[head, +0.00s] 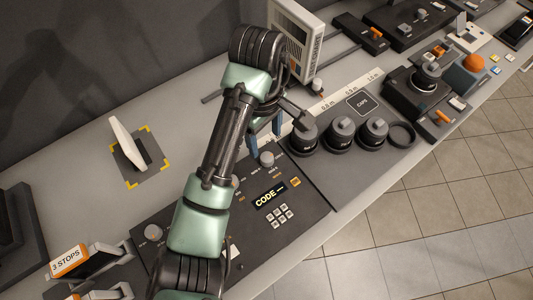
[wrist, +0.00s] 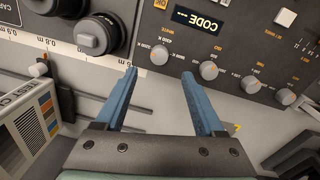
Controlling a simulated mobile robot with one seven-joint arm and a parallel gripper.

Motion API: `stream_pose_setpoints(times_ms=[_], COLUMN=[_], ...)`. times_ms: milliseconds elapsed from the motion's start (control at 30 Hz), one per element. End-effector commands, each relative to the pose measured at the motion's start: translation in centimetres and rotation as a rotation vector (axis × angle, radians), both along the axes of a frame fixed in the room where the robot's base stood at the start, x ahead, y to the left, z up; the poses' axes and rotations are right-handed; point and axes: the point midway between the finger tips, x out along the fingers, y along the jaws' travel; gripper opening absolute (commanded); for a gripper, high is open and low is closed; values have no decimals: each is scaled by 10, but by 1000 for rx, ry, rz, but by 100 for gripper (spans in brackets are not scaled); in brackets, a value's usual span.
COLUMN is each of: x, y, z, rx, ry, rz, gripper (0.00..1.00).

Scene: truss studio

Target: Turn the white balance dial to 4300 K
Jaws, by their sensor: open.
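A dark control panel (head: 300,204) carries a row of small grey dials. In the wrist view these are a first dial (wrist: 160,53), a second (wrist: 208,70), a third (wrist: 250,83) and a fourth (wrist: 286,96). My gripper (wrist: 160,73) is open and empty, with blue fingers. The first dial shows just beyond and between the fingertips; it also shows in the head view (head: 266,159). My arm hides part of the panel there.
The panel also has a CODE display (head: 270,197) and a keypad (head: 281,215). Several black lens-like cylinders (head: 340,133) stand to the right. A white vented box (head: 296,40) stands behind my gripper. A white plate (head: 128,143) stands on a marked mat at left.

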Motion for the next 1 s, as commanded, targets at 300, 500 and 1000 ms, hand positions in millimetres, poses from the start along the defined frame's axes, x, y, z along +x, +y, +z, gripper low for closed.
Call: stream_pose_setpoints(times_ms=[300,500,1000], x=[2,2,3], y=[-3,-2,-3], z=[-56,-74,-84], rx=[-2,0,0], ry=[-1,1,-1], rz=[-2,1,-1], gripper=[71,71,60])
